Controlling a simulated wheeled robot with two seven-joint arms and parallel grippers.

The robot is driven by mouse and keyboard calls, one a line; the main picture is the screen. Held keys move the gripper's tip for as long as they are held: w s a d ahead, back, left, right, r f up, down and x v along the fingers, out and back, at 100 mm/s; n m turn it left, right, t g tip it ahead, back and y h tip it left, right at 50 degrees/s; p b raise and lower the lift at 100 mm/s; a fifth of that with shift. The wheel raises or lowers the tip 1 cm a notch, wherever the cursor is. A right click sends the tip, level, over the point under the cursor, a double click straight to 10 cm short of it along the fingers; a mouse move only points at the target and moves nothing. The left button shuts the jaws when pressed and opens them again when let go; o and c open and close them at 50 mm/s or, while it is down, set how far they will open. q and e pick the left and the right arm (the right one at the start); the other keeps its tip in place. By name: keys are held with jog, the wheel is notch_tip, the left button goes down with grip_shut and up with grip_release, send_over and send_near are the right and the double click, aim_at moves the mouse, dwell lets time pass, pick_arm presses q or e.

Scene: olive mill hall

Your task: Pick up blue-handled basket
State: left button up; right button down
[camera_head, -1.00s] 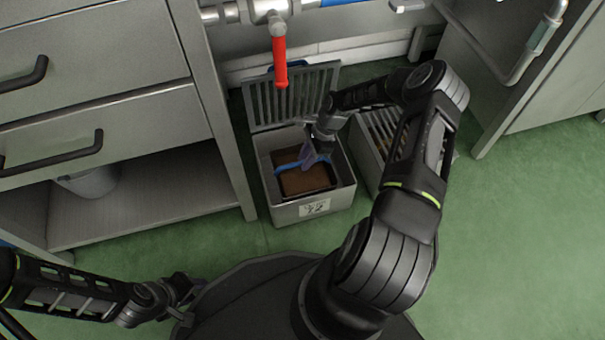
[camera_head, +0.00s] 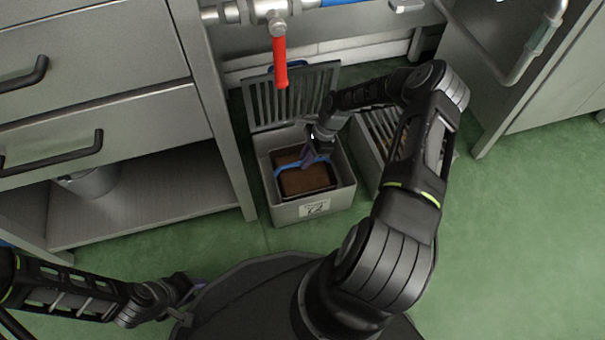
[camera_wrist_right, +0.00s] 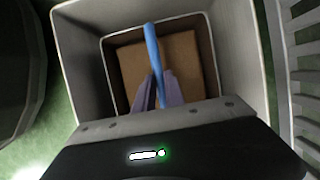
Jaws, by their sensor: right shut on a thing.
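The blue-handled basket (camera_head: 305,180) sits inside a grey open-topped box (camera_head: 313,209) on the floor. It has a dark rim and brown contents. Its blue handle (camera_wrist_right: 152,48) stands up across the middle in the right wrist view. My right gripper (camera_head: 312,160) reaches down into the box and is shut on the handle; its purple fingers (camera_wrist_right: 160,90) lie on either side of it. My left gripper (camera_head: 187,297) is at the lower left, away from the basket, and its jaws are too small to judge.
A slatted grate (camera_head: 290,97) leans upright behind the box. Another slatted unit (camera_head: 372,160) stands close on the right, below my right arm. A steel drawer cabinet (camera_head: 100,120) is at left. A red-handled valve (camera_head: 279,62) hangs above. Green floor is clear at right.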

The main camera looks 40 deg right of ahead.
jog(key=shift+r, duration=0.1)
dwell(0.6)
notch_tip(320, 180, up, 10)
jog(key=p, duration=0.4)
jog(key=shift+r+p, duration=0.2)
jog(key=shift+p, duration=0.2)
